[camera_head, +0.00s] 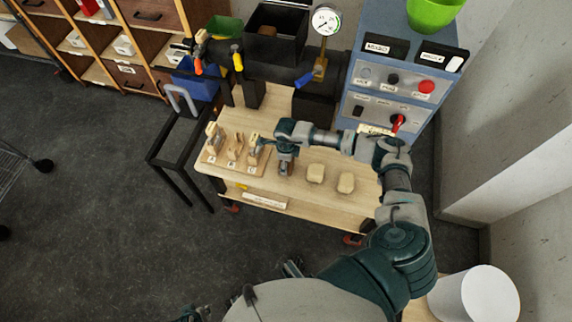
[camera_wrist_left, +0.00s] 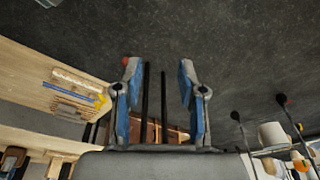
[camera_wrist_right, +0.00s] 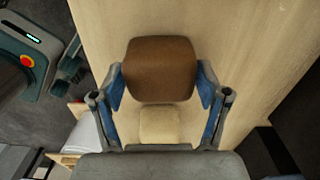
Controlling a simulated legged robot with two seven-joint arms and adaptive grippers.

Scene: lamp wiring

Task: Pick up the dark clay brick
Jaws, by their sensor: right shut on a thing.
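The dark clay brick (camera_wrist_right: 160,68) is a brown rounded block between the fingers of my right gripper (camera_wrist_right: 161,88) in the right wrist view. The fingers press on both its sides. In the head view my right gripper (camera_head: 286,168) is over the front middle of the wooden workbench (camera_head: 228,178), and mostly hides the brick. I cannot tell whether the brick is clear of the bench top. My left gripper (camera_wrist_left: 160,85) is open and empty in the left wrist view, away from the bench top with dark floor beyond it.
Two pale bricks (camera_head: 316,173) (camera_head: 346,183) rest right of my right gripper. A lettered wooden board (camera_head: 215,158) with several wooden pieces is on its left. A blue-grey control panel (camera_head: 400,85), a gauge (camera_head: 326,20) and black bins (camera_head: 277,30) stand behind.

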